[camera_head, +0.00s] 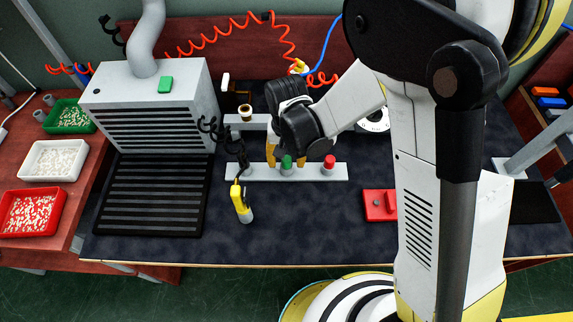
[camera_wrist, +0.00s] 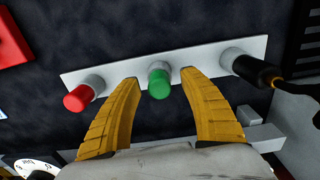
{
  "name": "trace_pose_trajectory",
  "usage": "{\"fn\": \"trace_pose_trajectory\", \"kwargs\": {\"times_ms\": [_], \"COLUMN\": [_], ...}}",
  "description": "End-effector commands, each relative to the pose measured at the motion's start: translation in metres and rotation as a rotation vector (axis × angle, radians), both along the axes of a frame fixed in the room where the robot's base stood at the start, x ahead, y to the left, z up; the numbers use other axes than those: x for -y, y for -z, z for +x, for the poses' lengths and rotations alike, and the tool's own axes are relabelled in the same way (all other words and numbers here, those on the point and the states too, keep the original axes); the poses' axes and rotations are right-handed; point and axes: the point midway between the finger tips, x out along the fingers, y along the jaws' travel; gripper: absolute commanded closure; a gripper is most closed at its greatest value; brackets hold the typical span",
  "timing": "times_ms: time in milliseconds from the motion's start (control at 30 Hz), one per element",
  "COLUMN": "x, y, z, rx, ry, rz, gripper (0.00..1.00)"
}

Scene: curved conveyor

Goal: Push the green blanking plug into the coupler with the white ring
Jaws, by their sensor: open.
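The green blanking plug (camera_head: 287,161) stands in a grey socket in the middle of a pale bar (camera_head: 258,173). In the wrist view the green plug (camera_wrist: 159,84) lies between the two yellow fingers of my gripper (camera_wrist: 160,76), with a gap on each side. My gripper (camera_head: 279,152) is open around it and appears not to touch it. Behind the bar, a coupler with a pale ring (camera_head: 246,113) stands on a light grey block; it looks like the white-ringed one, but is small. My gripper and arm hide part of the area behind the bar.
A red plug (camera_head: 329,161) sits in the bar's right socket. A black connector (camera_wrist: 250,70) with a cable is at the bar's other end. A grey vented machine (camera_head: 150,100) stands left.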

Motion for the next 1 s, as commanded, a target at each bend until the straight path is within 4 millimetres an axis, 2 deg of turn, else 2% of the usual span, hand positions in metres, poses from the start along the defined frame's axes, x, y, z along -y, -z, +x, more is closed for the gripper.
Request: {"fn": "trace_pose_trajectory", "kwargs": {"times_ms": [167,267,333,367,767,867,1000], "x": [0.0,0.0,0.0,0.0,0.0,0.0,0.0], "y": [-0.001,-0.001,-0.001,-0.001,-0.007,-0.018,-0.043], "z": [0.0,0.0,0.0,0.0,0.0,0.0,0.0], "rx": [0.0,0.0,0.0,0.0,0.0,0.0,0.001], "ry": [0.0,0.0,0.0,0.0,0.0,0.0,0.0], "rz": [0.0,0.0,0.0,0.0,0.0,0.0,0.0], "gripper": [0.49,0.75,0.96,1.0,1.0,1.0,1.0]}}
